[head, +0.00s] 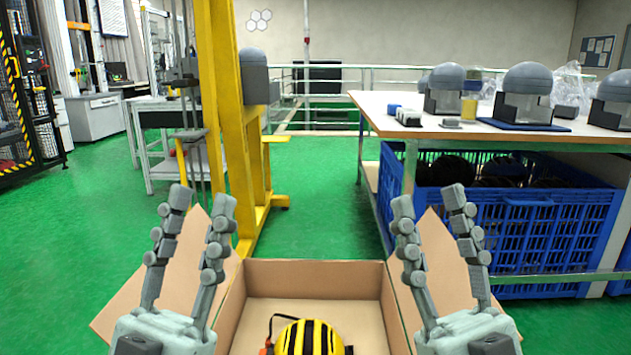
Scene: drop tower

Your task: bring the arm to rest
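My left gripper (203,199) is raised at the left side of an open cardboard box, with its fingers spread and nothing between them. My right gripper (430,199) is raised at the right side of the box, also with fingers spread and empty. The two grippers stand roughly level with each other. The cardboard box (315,271) is at the bottom middle with its side flaps folded out. A yellow and black striped helmet (309,338) lies inside the box, with a dark strap at its left. The bottom of the helmet is cut off by the picture edge.
A yellow tower frame (222,110) stands behind my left gripper. A workbench (460,127) at right holds grey domed devices (527,80), with blue crates (510,230) below. A grey trolley (150,165) stands at left. Green floor (325,200) is clear between tower and bench.

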